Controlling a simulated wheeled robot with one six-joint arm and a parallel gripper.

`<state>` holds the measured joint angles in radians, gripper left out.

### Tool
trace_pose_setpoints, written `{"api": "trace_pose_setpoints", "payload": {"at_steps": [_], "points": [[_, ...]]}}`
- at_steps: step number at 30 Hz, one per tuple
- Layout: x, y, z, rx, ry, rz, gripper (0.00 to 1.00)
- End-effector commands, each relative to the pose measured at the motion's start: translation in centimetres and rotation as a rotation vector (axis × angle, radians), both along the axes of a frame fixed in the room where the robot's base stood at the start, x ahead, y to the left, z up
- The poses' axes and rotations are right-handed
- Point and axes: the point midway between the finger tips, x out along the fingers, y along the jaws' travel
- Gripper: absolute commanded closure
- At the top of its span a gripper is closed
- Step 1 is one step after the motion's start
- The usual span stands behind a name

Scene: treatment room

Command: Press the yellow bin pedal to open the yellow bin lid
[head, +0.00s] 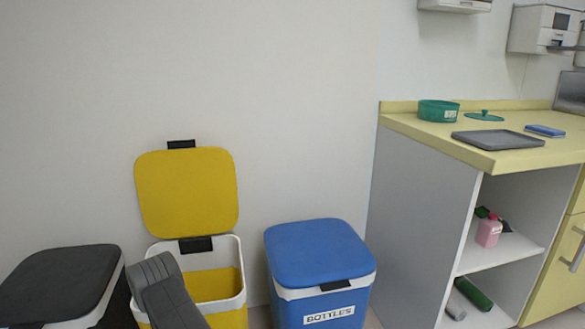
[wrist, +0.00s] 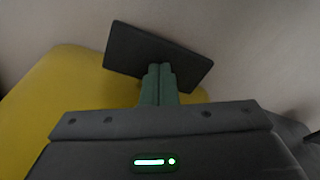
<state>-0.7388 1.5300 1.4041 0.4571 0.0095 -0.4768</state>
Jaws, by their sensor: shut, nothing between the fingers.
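The yellow bin (head: 215,285) stands against the wall between two other bins, with a white rim. Its yellow lid (head: 187,192) stands open, raised upright against the wall. In the wrist view, the yellow bin body (wrist: 60,90) fills the left side. The dark, flat pedal (wrist: 150,52) sticks out beside it. My gripper (wrist: 159,70) is shut and empty, with its fingertips over the pedal and seemingly on it. In the head view my arm crosses in front of the yellow bin, and the pedal and fingertips are out of sight.
A black-lidded bin (head: 65,280) stands close on the left, and a blue bin (head: 320,262) labelled "BOTTLES" stands close on the right. Further right is a cabinet (head: 418,215) with open shelves. A green pot (head: 438,111) and a grey tray (head: 497,140) sit on its counter.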

Motion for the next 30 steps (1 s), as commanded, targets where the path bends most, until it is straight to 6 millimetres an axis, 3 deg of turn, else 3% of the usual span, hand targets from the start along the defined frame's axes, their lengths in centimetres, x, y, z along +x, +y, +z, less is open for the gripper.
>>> {"api": "trace_pose_setpoints", "payload": {"at_steps": [19, 30], "points": [[0.0, 0.0, 8.1, 0.001, -0.001, 0.0, 1.0], [0.0, 0.0, 8.5, 0.001, -0.001, 0.0, 1.0]]}}
